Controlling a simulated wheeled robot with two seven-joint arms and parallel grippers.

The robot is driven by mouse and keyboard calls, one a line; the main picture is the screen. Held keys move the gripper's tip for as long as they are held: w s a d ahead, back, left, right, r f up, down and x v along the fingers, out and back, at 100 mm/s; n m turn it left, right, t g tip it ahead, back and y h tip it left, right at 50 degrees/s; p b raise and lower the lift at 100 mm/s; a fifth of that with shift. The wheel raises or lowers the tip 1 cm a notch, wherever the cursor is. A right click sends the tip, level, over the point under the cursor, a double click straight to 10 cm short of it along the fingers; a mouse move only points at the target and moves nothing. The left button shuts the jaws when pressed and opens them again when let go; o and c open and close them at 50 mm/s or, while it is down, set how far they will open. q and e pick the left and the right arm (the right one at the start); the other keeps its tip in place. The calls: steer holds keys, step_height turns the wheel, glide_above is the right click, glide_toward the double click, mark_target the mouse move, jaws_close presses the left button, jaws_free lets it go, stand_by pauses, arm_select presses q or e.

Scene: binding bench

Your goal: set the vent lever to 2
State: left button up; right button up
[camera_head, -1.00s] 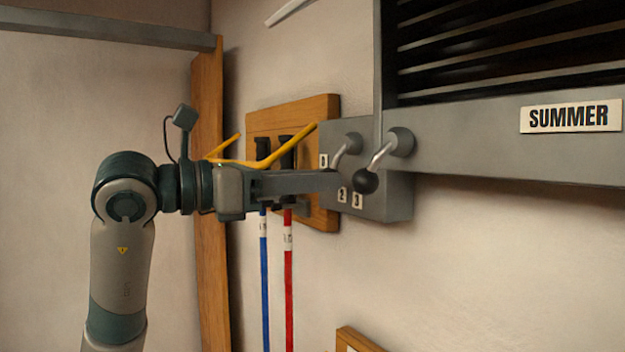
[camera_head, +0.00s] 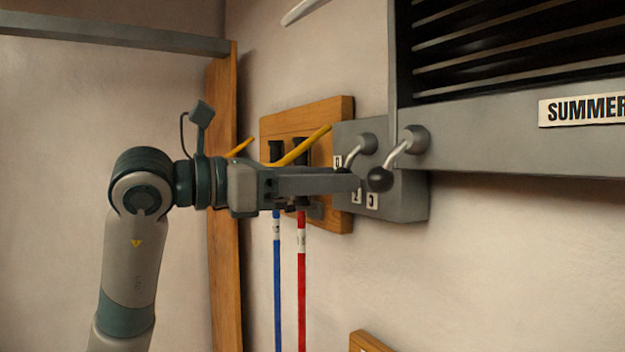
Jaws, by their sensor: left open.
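The vent control is a grey box (camera_head: 410,200) on the wall with small number plates. One plate (camera_head: 338,161) shows above my gripper, and two lower ones, the 2 (camera_head: 356,197) partly covered and the 3 (camera_head: 372,201), show below it. A lever with a black ball knob (camera_head: 380,178) slants down-left from a grey pivot (camera_head: 414,140). A second metal arm (camera_head: 354,155) on the box runs down behind my gripper; its end is hidden. My left gripper (camera_head: 358,183) is open, its fingertips close beside the black knob. Contact cannot be told. My right gripper is not in view.
A louvred vent (camera_head: 480,135) with a SUMMER sign (camera_head: 585,108) is at upper right. Behind my gripper is a wooden board (camera_head: 345,110) with yellow handles (camera_head: 305,147) and blue (camera_head: 277,280) and red (camera_head: 301,290) pipes. The wall at lower right is mostly clear.

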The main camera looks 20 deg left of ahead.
arm_select(q)
steer(key=b+v, duration=0.7)
steer(key=v, duration=1)
steer(key=shift+a+r, duration=0.2)
steer(key=shift+s, duration=0.15)
steer(key=shift+d+f, duration=0.1)
